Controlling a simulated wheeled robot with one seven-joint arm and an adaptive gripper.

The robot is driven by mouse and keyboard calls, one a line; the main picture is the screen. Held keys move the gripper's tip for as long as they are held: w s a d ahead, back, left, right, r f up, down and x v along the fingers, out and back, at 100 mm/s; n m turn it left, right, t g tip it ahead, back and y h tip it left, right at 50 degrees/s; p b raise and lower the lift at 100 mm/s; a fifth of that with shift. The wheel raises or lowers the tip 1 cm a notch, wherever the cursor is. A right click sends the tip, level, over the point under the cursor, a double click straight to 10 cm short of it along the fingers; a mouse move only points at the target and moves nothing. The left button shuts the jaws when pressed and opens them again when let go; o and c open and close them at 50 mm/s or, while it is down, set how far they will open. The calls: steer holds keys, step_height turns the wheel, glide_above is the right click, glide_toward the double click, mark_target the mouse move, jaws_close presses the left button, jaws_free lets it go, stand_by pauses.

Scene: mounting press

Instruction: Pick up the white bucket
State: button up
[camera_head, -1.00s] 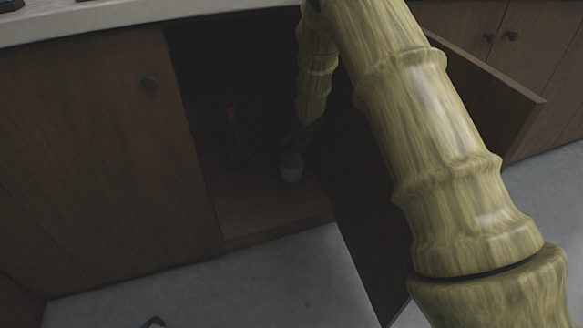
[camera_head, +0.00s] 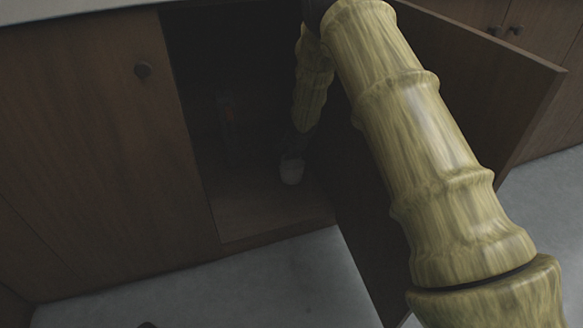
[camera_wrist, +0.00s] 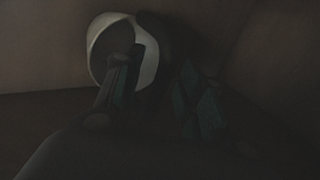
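The white bucket (camera_head: 292,174) stands on the floor of the dark open cabinet (camera_head: 262,215). In the wrist view, the white bucket (camera_wrist: 150,58) shows as a pale rim around a dark opening. My gripper (camera_wrist: 158,76) is open, with one finger to the left and one to the right. The left finger overlaps the bucket's opening; the right finger is to the right of its rim. I cannot tell whether either finger touches it. In the head view my gripper (camera_head: 298,145) is a dark shape just above the bucket, its fingers hard to make out.
The cabinet's right door (camera_head: 490,85) stands open beside my arm. A closed door (camera_head: 110,150) is on the left, under the countertop (camera_head: 70,8). A faint reddish thing (camera_head: 229,108) is deeper inside, left of the bucket. The cabinet floor in front of the bucket is clear.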

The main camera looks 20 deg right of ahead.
steer(key=shift+c, duration=0.3)
jaws_close()
steer(key=shift+r, duration=0.15)
